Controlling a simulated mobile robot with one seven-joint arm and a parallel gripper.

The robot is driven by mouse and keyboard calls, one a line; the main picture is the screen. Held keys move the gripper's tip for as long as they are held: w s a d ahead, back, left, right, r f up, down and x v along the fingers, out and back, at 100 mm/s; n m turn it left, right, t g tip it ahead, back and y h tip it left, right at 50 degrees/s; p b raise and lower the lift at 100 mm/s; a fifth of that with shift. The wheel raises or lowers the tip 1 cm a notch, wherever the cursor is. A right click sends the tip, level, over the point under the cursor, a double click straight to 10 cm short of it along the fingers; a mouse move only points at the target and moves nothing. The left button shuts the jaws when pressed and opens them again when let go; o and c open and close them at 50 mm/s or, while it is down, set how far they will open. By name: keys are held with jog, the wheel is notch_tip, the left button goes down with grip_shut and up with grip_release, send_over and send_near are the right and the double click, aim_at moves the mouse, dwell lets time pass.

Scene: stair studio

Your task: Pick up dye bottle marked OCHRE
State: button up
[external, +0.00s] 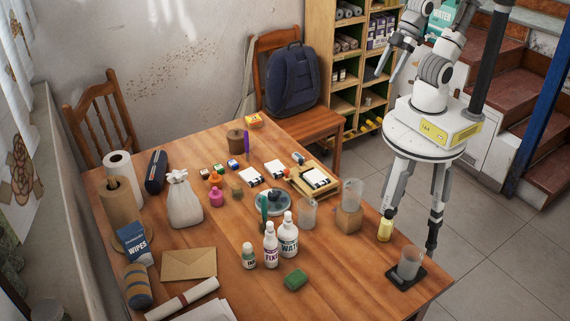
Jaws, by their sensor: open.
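A taller yellow bottle (385,230) with a pale top stands alone near the table's right edge. No label reading OCHRE is legible at this size, so I cannot tell which bottle bears it. My gripper (385,73) is open and empty, raised in front of the shelf, beyond the table and well away from all the bottles.
A chair with a backpack (292,80) stands behind. The table's front right is fairly clear.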

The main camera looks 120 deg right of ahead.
jog(key=w+a+f+m+t+y, duration=0.1)
jog(key=w+a+f, duration=0.15)
jog(key=w, duration=0.45)
jog(key=w+a+f+m+t, duration=0.1)
jog(key=w+a+f, duration=0.1)
jog(key=w+f, duration=0.3)
jog(key=n+t+y+b, duration=0.1)
jog(key=t+y+b, duration=0.1)
jog(key=t+y, duration=0.35)
send_over(389, 215)
jog(key=s+d, duration=0.2)
jog(key=d, duration=0.3)
notch_tip(389, 215, down, 13)
jog(key=g+y, duration=0.2)
jog(key=f+n+b, duration=0.2)
jog(key=f+n, duration=0.1)
jog(key=s+a+f+n+t+y+b, duration=0.1)
jog(key=f+n+b, duration=0.2)
jog(key=s+f+n+t+y+b, duration=0.1)
jog(key=f+n+b, duration=0.1)
jog(key=b, duration=0.1)
jog(key=shift+s+a+f+n+t, duration=0.2)
jog(key=shift+a+f+n+t, duration=0.05)
jog(key=shift+f+n, duration=0.15)
jog(key=x, duration=0.7)
jog(key=shift+w+a+r, duration=0.15)
grip_shut()
